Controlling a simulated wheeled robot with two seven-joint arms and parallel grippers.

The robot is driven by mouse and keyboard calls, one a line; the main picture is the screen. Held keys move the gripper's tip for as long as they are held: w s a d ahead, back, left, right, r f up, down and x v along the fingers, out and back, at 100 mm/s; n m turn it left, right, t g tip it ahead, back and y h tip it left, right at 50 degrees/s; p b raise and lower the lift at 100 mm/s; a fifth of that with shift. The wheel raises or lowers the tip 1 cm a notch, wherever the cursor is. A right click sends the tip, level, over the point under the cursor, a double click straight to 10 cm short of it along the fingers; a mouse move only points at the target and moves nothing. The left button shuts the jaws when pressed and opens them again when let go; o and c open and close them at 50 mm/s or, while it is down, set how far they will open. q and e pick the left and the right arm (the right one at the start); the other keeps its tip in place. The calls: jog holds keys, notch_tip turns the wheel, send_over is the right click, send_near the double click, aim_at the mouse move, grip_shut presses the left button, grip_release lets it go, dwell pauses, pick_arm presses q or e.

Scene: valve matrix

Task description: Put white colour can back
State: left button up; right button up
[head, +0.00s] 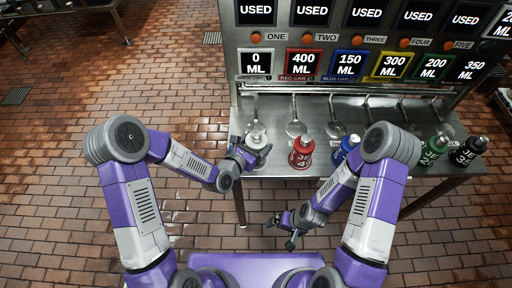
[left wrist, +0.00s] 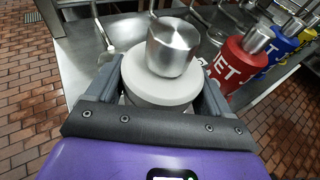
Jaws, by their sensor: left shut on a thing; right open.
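The white can (head: 257,143) is at the left end of the metal shelf in the head view, below the "0 ML" panel. It has a silver metal cap and fills the middle of the left wrist view (left wrist: 160,82). My left gripper (head: 246,151) is shut on the white can, one finger on each side of it. The can's lower part is hidden by the gripper, so I cannot tell whether it touches the shelf. My right gripper (head: 287,228) is open and empty, low in front of the shelf.
The red can (head: 301,153) stands just right of the white can, with the blue can (head: 346,150) beyond it. The green can (head: 432,150) and black can (head: 467,152) stand further right. Metal spoon-like outlets (head: 295,127) hang behind. The metal shelf (head: 283,167) has a bare front edge.

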pick_arm(q)
jog(key=shift+w+f, duration=0.1)
jog(key=shift+f, duration=0.8)
jog(key=shift+f+b, duration=0.15)
jog(key=shift+b, duration=0.15)
jog(key=o, duration=1.8)
jog(key=shift+f, duration=0.1)
jog(key=shift+c, duration=0.2)
